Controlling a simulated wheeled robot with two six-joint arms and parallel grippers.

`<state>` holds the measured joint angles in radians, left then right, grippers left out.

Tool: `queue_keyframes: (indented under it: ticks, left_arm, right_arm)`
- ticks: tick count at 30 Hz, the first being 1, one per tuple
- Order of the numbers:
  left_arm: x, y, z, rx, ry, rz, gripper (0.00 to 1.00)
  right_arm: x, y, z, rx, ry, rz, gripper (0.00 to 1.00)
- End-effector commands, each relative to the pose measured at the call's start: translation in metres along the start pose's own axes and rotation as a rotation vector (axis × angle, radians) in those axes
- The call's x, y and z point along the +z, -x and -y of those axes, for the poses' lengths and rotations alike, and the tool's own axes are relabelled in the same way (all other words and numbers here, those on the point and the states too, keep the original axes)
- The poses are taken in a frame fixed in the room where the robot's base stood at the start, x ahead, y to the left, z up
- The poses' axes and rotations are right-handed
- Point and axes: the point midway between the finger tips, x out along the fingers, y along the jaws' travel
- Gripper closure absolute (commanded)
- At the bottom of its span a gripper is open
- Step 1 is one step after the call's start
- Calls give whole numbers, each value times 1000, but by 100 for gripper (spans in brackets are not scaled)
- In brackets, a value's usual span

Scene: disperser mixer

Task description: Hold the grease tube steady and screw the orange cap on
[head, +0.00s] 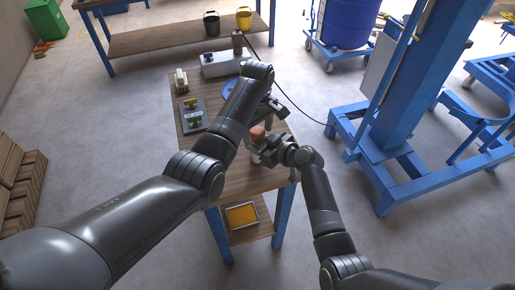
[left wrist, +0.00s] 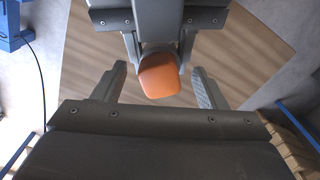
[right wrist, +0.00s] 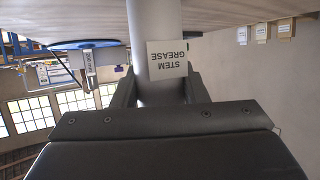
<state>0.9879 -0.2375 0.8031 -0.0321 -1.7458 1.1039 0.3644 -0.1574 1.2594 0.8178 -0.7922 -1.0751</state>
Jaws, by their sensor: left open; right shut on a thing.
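The orange cap (head: 258,132) sits at the top end of the grease tube; the left wrist view shows the cap (left wrist: 159,76) from above. How far it is threaded on cannot be seen. The pale grey tube (right wrist: 145,30) bears a white "STEM GREASE" label in the right wrist view. My right gripper (right wrist: 158,88) is shut on the tube below the cap. My left gripper (left wrist: 158,92) is open above, one finger on each side of the cap, with gaps between. In the head view my left arm partly covers the workplace.
The wooden table (head: 262,180) also holds a dark tray (head: 193,115) with green and yellow items, a small rack (head: 181,81) and a grey-white box (head: 223,64). A blue round thing (head: 229,88) is partly behind my left arm. The blue mixer frame (head: 395,120) stands right.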

Motion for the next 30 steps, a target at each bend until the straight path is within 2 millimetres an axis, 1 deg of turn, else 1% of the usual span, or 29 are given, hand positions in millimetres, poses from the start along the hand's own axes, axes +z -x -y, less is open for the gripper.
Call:
queue_keyframes:
  ticks: [4, 16, 17, 25, 28, 30]
  left_arm:
    - [0, 0, 0, 0, 0, 0, 34]
    - [0, 0, 0, 0, 0, 0, 87]
    - [0, 0, 0, 0, 0, 0, 88]
    - [0, 0, 0, -1, -26, 0, 89]
    - [0, 0, 0, -1, -115, 0, 89]
    - [0, 0, 0, -1, -215, 0, 89]
  right_arm:
    - [0, 0, 0, 0, 0, -1, 100]
    - [0, 0, 0, 0, 0, 0, 100]
    - [0, 0, 0, 0, 0, 0, 100]
    - [0, 0, 0, 0, 0, 0, 100]
    - [0, 0, 0, 0, 0, 0, 100]
    - [0, 0, 0, 0, 0, 0, 100]
